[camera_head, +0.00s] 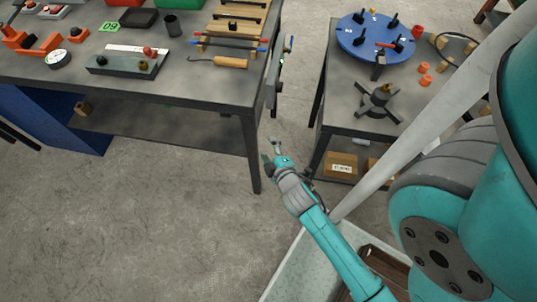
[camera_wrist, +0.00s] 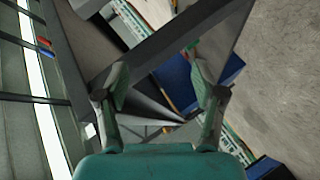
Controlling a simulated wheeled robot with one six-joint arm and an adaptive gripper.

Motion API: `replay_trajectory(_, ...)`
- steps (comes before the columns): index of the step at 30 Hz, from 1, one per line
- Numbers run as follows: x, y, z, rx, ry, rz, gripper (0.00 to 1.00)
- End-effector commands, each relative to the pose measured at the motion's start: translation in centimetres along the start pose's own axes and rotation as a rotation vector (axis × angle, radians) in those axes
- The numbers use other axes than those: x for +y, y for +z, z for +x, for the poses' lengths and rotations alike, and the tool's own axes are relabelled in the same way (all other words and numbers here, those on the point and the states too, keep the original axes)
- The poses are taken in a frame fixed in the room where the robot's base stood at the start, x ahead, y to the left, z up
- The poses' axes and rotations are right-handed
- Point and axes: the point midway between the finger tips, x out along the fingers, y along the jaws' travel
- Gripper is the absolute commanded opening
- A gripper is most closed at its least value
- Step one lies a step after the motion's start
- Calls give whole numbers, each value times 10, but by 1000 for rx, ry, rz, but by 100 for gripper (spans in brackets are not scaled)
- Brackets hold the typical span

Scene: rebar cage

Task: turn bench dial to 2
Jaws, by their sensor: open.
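The workbench (camera_head: 190,88) stands at the left in the head view. A round white-faced dial (camera_head: 58,59) sits on its left part. A grey block (camera_head: 125,64) with a red knob and an olive knob lies right of it. I cannot tell which of these is the bench dial, and no numbers are readable. A panel (camera_head: 284,72) with small fittings is on the bench's right end. My gripper (camera_head: 270,150) is beside the bench's right front leg, below the top, apart from the dial. In the wrist view my gripper (camera_wrist: 155,75) is open with nothing between its fingers.
A second table (camera_head: 345,98) at the right carries a blue turntable (camera_head: 374,38) and a dark four-armed knob (camera_head: 380,100). A cardboard box (camera_head: 341,165) is on its lower shelf. Open floor (camera_head: 150,220) lies before the bench, with a gap between the tables.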

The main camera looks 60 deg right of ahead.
Motion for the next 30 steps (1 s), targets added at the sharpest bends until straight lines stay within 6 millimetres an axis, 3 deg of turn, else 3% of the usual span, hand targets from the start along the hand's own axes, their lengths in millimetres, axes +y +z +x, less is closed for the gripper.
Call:
replay_trajectory(6,-8,-6,-17,33,-18,40,69)
replay_trajectory(22,-14,-9,-28,53,-33,67,69)
replay_trajectory(26,-25,-17,-59,105,-72,139,69)
replay_trajectory(30,-36,-29,-116,190,-144,277,69)
